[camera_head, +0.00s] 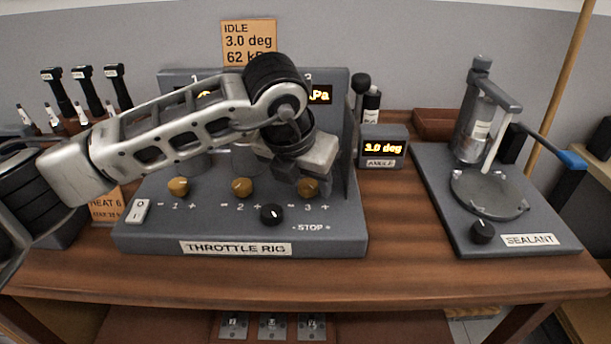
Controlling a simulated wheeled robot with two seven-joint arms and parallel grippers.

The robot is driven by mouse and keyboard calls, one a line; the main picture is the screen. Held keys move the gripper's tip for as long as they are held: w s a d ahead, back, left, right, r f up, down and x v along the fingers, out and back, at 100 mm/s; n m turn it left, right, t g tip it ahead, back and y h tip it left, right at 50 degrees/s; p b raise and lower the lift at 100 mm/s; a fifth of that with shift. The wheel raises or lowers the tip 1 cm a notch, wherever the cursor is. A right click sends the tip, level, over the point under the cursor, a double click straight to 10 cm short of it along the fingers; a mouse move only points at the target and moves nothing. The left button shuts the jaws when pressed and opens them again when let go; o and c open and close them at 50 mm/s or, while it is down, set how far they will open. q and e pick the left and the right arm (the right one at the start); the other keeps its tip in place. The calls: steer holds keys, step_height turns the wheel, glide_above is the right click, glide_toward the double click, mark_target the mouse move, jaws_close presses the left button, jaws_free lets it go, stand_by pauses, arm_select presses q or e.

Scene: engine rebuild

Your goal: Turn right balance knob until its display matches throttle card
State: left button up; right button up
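The throttle rig (150,237) stands on the bench with brass knobs marked 1, 2 and 3. The right balance knob (308,188), marked 3, is partly covered from above by my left gripper (311,178). The gripper points down at this knob; its fingertips are too hidden to show whether they grip it. The right display (321,94) is mostly behind my arm; only "Pa" in yellow shows. The orange throttle card (249,39) at the back reads "IDLE, 3.0 deg, 62 kPa", its last line partly covered. My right gripper is out of view.
A black knob (272,214) sits close in front, beside "STOP". The angle box (382,150) reads 3.0 deg. The sealant stand (430,190) is at right. Black-topped parts (88,90) stand at left. The bench front (390,265) is clear.

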arm_select(q)
steer(key=c, duration=0.9)
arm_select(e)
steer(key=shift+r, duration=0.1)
arm_select(q)
steer(key=shift+f+b, duration=0.1)
steer(key=shift+b, duration=0.25)
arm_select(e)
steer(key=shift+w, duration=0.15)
